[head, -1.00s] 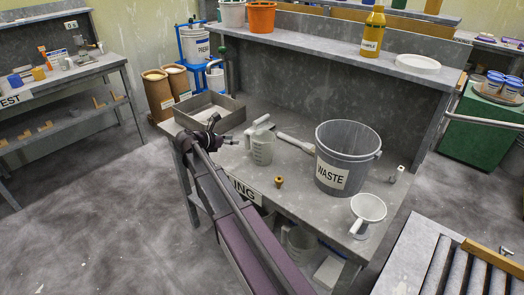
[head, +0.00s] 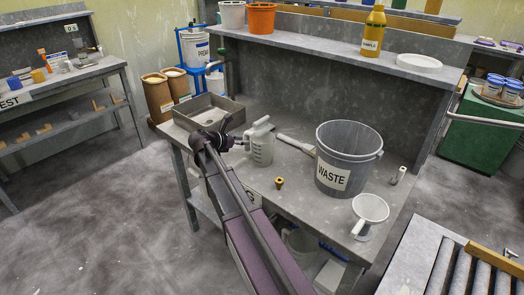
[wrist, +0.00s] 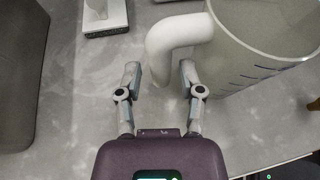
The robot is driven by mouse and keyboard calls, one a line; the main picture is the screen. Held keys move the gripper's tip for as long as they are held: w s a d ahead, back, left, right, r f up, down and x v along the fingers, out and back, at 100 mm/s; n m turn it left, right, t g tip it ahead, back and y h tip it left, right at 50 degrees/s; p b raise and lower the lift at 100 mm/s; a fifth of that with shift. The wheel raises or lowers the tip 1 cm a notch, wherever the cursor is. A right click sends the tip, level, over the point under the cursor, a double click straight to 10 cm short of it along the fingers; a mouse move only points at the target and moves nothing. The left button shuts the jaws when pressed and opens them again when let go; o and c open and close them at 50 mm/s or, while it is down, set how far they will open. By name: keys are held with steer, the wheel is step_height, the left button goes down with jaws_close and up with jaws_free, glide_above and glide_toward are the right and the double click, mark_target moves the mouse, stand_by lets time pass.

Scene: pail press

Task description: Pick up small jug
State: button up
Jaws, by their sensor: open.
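The small jug (head: 262,151) is a pale translucent measuring jug standing upright on the grey bench, left of the waste bucket. In the wrist view its body (wrist: 268,50) fills the upper right, with blue measuring marks on its wall. Its white curved handle (wrist: 166,48) points toward my gripper. My gripper (wrist: 160,72) is open, its two fingers on either side of the handle's lower end. I cannot tell whether either finger touches it. In the head view my gripper (head: 238,141) is just left of the jug, at about handle height.
A grey tray (head: 235,113) lies left of the jug. A white-handled tool (wrist: 104,18) lies close behind it. The grey waste bucket (head: 343,148), a brass fitting (head: 279,182) and a white funnel (head: 369,208) stand to the right. A shelf (head: 320,45) overhangs the back.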

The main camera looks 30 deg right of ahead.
steer(key=shift+b+x, duration=0.3)
steer(key=shift+x, duration=0.95)
jaws_close()
